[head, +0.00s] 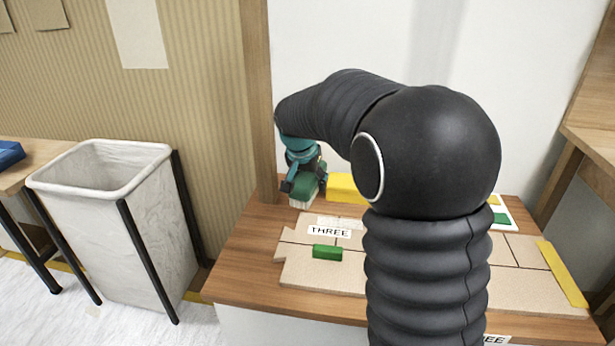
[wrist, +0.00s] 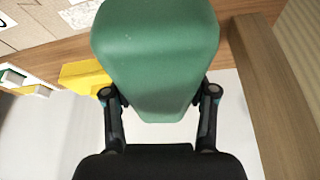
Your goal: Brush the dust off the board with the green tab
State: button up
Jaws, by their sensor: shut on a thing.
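My gripper (head: 303,176) is shut on a green-handled brush (head: 306,192) with pale bristles pointing down, near the table's back left corner. In the wrist view the brush's green body (wrist: 155,50) sits between the fingers (wrist: 159,95). The beige board (head: 300,268) with the green tab (head: 327,252) lies on the table, in front of and to the right of the brush. A "THREE" label (head: 329,231) and a pale speckled patch (head: 342,220) show near its back; I cannot tell whether the patch is dust. My arm hides the board's right part.
A yellow block (head: 346,188) stands right of the brush, also visible in the wrist view (wrist: 84,74). Another board with a yellow strip (head: 563,274) lies at right. A wooden post (head: 258,110) rises beside the table's back left corner. A white bin (head: 110,220) stands left.

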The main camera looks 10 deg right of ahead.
jog(key=shift+s, duration=0.1)
jog(key=shift+f+b, duration=0.25)
jog(key=shift+b, duration=0.05)
jog(key=shift+f+b, duration=2.35)
jog(key=shift+f, duration=0.7)
jog(key=shift+r, duration=0.1)
